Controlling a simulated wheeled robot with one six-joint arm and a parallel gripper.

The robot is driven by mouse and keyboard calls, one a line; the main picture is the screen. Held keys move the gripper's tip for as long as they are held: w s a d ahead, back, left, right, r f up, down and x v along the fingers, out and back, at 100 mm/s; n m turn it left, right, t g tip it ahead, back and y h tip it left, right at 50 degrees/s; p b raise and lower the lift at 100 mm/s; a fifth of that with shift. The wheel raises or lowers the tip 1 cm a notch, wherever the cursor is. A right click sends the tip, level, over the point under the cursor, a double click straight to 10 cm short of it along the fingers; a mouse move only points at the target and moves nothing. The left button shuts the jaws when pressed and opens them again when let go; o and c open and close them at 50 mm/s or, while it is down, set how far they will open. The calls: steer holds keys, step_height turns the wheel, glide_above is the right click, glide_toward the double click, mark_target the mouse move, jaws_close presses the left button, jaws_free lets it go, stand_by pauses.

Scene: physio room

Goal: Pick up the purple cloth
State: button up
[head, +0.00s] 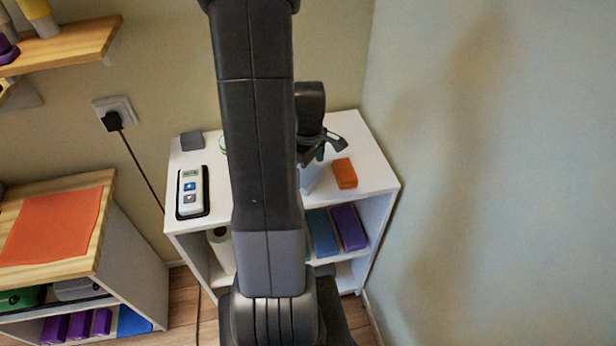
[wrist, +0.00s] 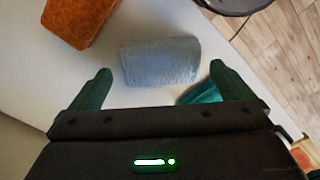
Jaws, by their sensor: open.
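A purple folded item (head: 348,227), which looks like cloth, stands on the inner shelf of the white unit, beside a blue one. Several more purple items (head: 80,325) sit low in the wooden cabinet at the left; I cannot tell which is the purple cloth. No purple shows in the wrist view. My gripper (wrist: 160,72) is open and empty above the white unit's top, also seen in the head view (head: 320,150). A grey-blue folded cloth (wrist: 160,61) lies just ahead, between the lines of its fingers. It is partly hidden in the head view (head: 309,180).
An orange block-like item (head: 344,173) lies right of the grey-blue cloth. A teal item (wrist: 203,96) is beside the right finger. A remote-like device (head: 190,190) and a dark grey block (head: 191,140) sit at the top's left. A wall (head: 500,180) closes the right side.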

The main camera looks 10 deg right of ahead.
mark_target(308, 175)
steer(key=shift+f, duration=1.1)
steer(key=c, duration=0.9)
step_height(308, 175, up, 10)
steer(key=shift+r+b, duration=0.1)
steer(key=shift+b, duration=0.2)
steer(key=o, duration=0.5)
steer(key=c, duration=0.3)
